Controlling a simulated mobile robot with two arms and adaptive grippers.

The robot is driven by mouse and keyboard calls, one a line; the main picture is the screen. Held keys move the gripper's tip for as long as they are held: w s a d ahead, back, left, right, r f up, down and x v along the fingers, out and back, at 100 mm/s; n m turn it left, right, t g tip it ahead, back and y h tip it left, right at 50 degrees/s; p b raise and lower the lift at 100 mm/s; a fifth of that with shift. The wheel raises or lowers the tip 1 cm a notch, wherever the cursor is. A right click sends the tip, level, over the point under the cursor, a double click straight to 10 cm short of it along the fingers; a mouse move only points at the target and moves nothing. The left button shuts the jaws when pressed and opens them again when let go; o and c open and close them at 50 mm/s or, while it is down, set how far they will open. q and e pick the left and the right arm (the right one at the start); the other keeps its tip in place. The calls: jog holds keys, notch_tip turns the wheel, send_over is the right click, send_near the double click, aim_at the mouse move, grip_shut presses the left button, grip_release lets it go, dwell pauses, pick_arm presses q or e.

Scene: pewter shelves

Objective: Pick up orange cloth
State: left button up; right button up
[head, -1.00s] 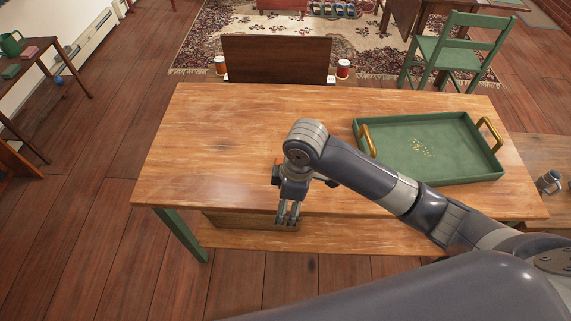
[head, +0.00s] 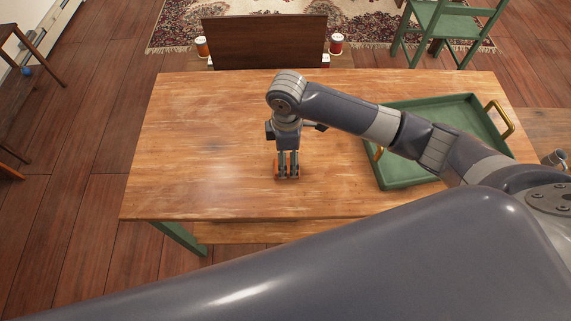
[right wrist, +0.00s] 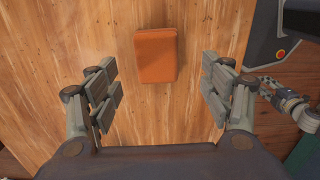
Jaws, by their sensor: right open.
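The orange cloth (right wrist: 156,55) shows in the right wrist view as a flat, folded, roughly rectangular piece lying on the wooden table (head: 210,130). In the head view only a small orange sliver (head: 277,169) shows at the left side of my right gripper (head: 287,174); the rest is hidden behind the gripper. My right gripper, also in the right wrist view (right wrist: 160,97), is open with nothing between its fingers. It points down over the table, and the cloth lies ahead of the fingertips, between their lines. I cannot tell the exact height.
A green tray (head: 402,174) with brass handles stands on the table's right side, partly behind my arm. Two thread spools (head: 336,44) flank a dark wooden board (head: 265,42) beyond the far edge. A green chair (head: 447,22) stands behind. The table's left half is clear.

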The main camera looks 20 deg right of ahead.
aim_at(275, 163)
jog(key=shift+f, duration=0.65)
notch_tip(275, 163, down, 5)
jog(key=shift+w+r+p, duration=0.15)
jog(key=shift+r+p, duration=0.05)
jog(key=shift+p, duration=0.15)
jog(key=shift+f, duration=0.25)
jog(key=shift+c, duration=1.1)
pick_arm(q)
jog(key=shift+s+r, duration=0.35)
pick_arm(e)
jog(key=c, duration=0.9)
